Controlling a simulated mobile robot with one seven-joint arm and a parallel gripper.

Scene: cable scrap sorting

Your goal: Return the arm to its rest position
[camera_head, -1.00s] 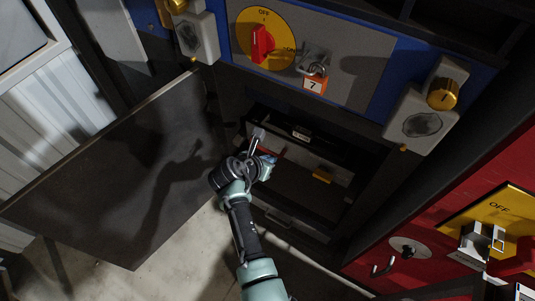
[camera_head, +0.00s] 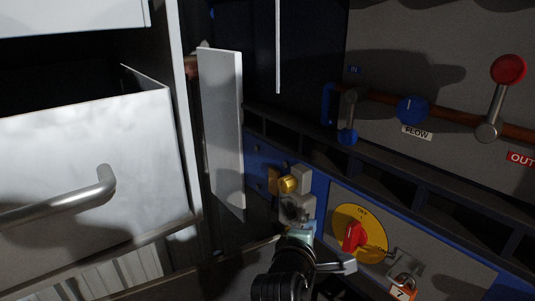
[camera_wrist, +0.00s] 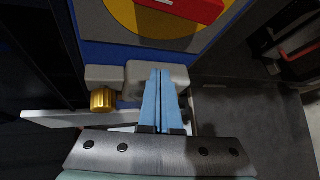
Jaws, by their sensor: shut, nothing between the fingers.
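My gripper (camera_wrist: 160,74) shows in the wrist view as two blue fingers lying together, with nothing between them. Behind its tips in that view are a grey block and a brass knob (camera_wrist: 103,100) on the blue panel. In the head view my arm rises from the bottom edge. Its black wrist (camera_head: 283,272) is in front of the panel, left of the red rotary switch (camera_head: 355,236) on its yellow plate. The fingers are hard to make out there. I cannot tell whether they touch the panel.
An open drawer (camera_head: 90,160) with a bar handle fills the left of the head view. A pale door panel (camera_head: 222,125) stands beside it. An orange-tagged padlock (camera_head: 402,289) hangs right of the switch. A pipe with a red-knobbed lever (camera_head: 508,70) and a blue knob (camera_head: 411,109) is above.

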